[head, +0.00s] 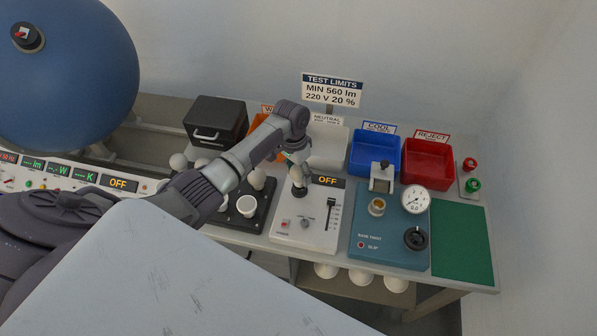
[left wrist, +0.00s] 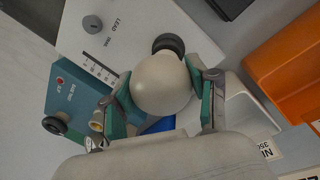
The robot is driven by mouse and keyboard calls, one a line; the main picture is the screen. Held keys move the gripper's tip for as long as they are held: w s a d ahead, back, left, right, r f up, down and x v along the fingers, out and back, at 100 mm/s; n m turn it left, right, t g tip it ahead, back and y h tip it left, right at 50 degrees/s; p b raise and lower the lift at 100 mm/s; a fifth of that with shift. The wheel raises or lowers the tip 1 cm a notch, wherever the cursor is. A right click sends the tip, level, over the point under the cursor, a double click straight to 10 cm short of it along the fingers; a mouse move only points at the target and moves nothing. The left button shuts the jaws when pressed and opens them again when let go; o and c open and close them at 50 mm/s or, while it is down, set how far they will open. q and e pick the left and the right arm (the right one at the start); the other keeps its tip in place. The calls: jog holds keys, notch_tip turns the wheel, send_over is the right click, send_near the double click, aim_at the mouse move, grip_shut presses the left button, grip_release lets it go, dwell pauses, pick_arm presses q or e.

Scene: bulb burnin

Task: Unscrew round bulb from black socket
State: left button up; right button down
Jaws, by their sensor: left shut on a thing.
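My left gripper (head: 298,160) reaches in from the left over the white control panel (head: 310,239). Its teal-padded fingers are shut on the round white bulb (left wrist: 163,85), one finger on each side, in the left wrist view. The black socket (head: 299,190) stands on the panel just below the gripper, and its dark rim (left wrist: 168,42) shows past the bulb in the wrist view. In the head view the gripper mostly hides the bulb. My right gripper is not in view.
Left of the panel is a black tray (head: 232,217) with white bulbs. A teal twist tester (head: 378,250) with a gauge stands right, then a green mat (head: 463,243). Blue (head: 374,156) and red (head: 427,165) bins line the back. A big blue sphere (head: 60,70) is far left.

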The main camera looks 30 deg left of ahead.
pick_arm(q)
jog(key=n, duration=0.3)
jog(key=shift+d+n, duration=0.1)
jog(key=shift+n, duration=0.3)
jog(key=n+t, duration=0.1)
jog(key=n, duration=1)
jog(key=shift+w+d+r+t+y, duration=0.1)
jog(key=shift+d+t+y, duration=0.05)
jog(key=shift+t+y, duration=0.25)
jog(key=n, duration=0.4)
jog(key=shift+y, duration=0.3)
jog(key=o, duration=1)
jog(key=shift+o, duration=0.2)
